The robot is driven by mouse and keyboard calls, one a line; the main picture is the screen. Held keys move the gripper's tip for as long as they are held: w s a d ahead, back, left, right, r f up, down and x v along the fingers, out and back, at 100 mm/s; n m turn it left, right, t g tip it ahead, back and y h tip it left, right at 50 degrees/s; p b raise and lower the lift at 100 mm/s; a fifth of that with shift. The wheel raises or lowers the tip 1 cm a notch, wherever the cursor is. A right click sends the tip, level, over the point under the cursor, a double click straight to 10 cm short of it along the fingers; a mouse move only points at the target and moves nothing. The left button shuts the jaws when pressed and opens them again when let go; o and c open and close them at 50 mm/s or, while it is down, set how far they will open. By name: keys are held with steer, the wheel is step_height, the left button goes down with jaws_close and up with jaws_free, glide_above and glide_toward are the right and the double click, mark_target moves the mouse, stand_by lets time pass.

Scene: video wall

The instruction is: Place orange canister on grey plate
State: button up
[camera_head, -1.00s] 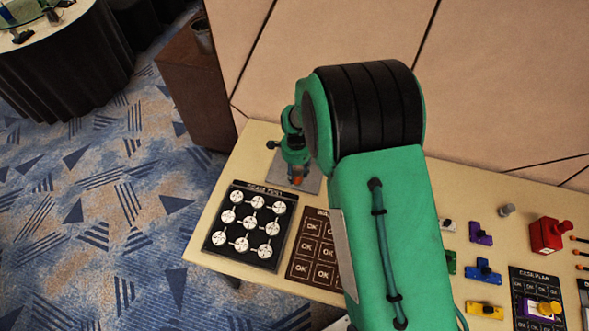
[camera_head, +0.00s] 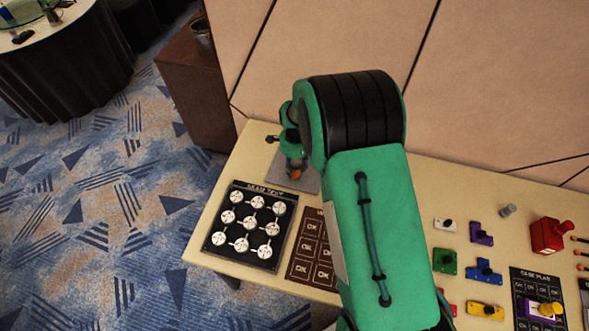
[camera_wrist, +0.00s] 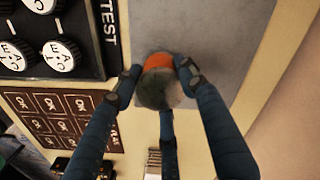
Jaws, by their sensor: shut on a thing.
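The orange canister (camera_wrist: 158,63) is between the fingers of my gripper (camera_wrist: 158,82) in the wrist view, with a dark rounded end toward the camera. My gripper is shut on it. The canister also shows as a small orange spot (camera_head: 295,175) in the head view, below my wrist. The grey plate (camera_wrist: 205,25) lies on the table behind and under the canister; its edge also shows in the head view (camera_head: 308,184). The canister appears over the plate's near part. I cannot tell whether it touches the plate.
A black panel with white round dials (camera_head: 247,225) stands left of the plate, and a brown board of OK squares (camera_head: 312,250) lies near it. Coloured blocks, a red box (camera_head: 548,236) and a grey knob (camera_head: 508,210) are at the right. A wall rises behind the table.

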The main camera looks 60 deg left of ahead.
steer(key=shift+f, duration=0.85)
steer(key=shift+f, duration=0.15)
steer(key=o, duration=1.3)
steer(key=shift+c, duration=0.2)
step_height(320, 180, up, 12)
steer(key=shift+r+p, duration=0.15)
steer(key=shift+p, duration=0.3)
